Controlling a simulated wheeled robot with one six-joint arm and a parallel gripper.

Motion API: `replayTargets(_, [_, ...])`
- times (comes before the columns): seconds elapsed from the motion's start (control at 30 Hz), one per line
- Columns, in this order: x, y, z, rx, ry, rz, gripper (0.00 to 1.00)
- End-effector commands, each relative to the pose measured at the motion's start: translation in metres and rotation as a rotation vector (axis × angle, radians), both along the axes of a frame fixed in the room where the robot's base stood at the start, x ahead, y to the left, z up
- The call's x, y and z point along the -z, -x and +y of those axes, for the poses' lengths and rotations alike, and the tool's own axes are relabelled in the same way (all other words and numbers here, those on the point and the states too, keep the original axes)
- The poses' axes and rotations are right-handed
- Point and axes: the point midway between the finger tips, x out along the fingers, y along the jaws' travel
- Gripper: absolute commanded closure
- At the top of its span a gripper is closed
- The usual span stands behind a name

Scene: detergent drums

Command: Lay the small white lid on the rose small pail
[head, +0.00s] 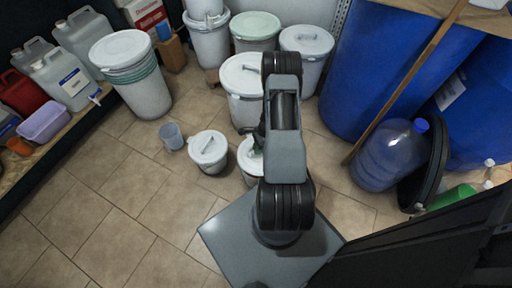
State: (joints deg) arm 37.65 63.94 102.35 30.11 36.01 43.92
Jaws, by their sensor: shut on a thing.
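My gripper (257,144) shows only in part beside my arm, low among the pails. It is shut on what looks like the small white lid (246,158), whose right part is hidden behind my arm. A small pale pail (249,180) shows under this lid. I cannot tell whether the lid rests on it or hangs just above it. No pail shows a clear rose colour, so I cannot tell which is the rose one. Another small white pail (211,166) stands just to the left with a handled lid on it.
A large white lidded pail (241,83) stands right behind my gripper, with more tubs at the back. A small blue-grey cup (171,136) is to the left. Blue drums (365,70) and a big bottle (390,158) stand right. The tiled floor at front left is clear.

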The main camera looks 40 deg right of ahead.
Motion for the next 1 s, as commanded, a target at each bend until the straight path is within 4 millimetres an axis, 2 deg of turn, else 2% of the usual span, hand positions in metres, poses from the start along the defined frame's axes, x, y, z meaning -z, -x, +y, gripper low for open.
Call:
replayTargets(0.7, [0.053, -0.001, 0.001, -0.007, 0.000, -0.001, 1.00])
replayTargets(1.0, [0.057, -0.001, 0.001, -0.009, -0.001, 0.000, 1.00])
